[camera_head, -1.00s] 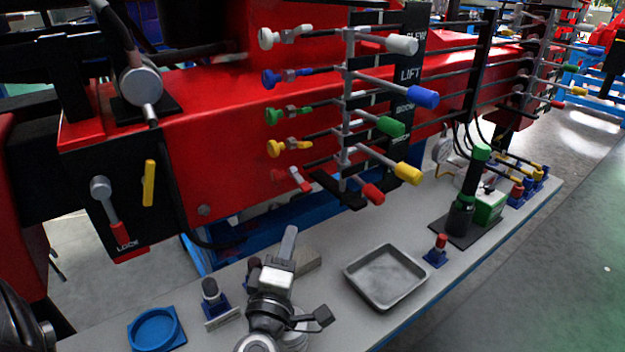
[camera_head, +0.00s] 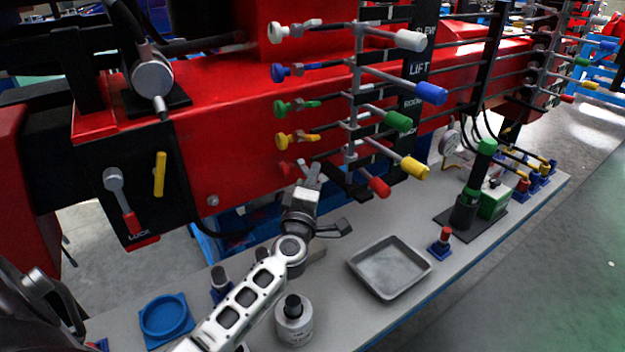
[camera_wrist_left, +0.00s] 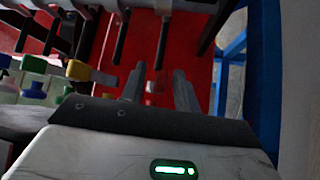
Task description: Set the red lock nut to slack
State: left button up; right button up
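The red lock nut (camera_head: 284,168) is at the left end of the lowest lever rod, which has a red handle (camera_head: 379,187), and is partly hidden by my left gripper. My left gripper (camera_head: 308,173) is raised from below, close to this nut. In the left wrist view its fingers (camera_wrist_left: 159,90) are apart, with the small red nut (camera_wrist_left: 155,86) showing between their tips. I cannot tell whether a finger touches it. My right gripper is not in view.
The yellow lock nut (camera_head: 292,141) is just above, with green, blue and white ones higher. Below are a grey tray (camera_head: 388,268), a blue ring holder (camera_head: 166,316) and a red-topped peg (camera_head: 445,238) on the bench. A blue frame (camera_wrist_left: 266,70) stands beside the gripper.

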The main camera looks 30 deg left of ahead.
pick_arm(q)
grip_shut()
jog(key=shift+f+m+t+b, duration=0.3)
jog(key=shift+f+b, duration=0.2)
jog(key=shift+b, duration=1.05)
jog(key=shift+r+m, duration=0.15)
jog(key=shift+m, duration=0.15)
grip_release()
jog(key=shift+a, duration=0.1)
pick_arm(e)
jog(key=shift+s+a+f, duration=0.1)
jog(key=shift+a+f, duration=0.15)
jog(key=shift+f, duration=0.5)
